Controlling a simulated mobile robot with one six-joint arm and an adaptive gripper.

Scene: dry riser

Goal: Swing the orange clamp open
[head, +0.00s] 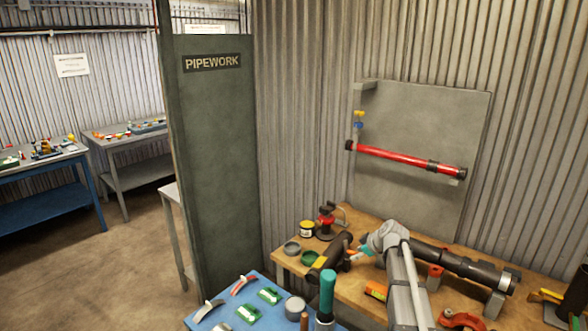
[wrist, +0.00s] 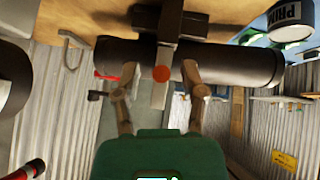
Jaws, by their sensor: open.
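My gripper (wrist: 160,78) is open in the wrist view, its two fingers spread below a dark pipe (wrist: 240,62). A round orange-red end (wrist: 161,74) shows between the fingertips, in front of a grey-brown upright bar. It may be part of the orange clamp; I cannot tell whether the fingers touch it. In the head view my gripper (head: 354,257) is beside a short dark pipe (head: 332,257) with a yellow mark, and my arm hides part of the bench there. An orange-red clamp-like piece (head: 464,320) lies at the bench front.
A red pipe (head: 400,160) crosses the grey wall board. A blue table (head: 262,318) with small parts stands in front.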

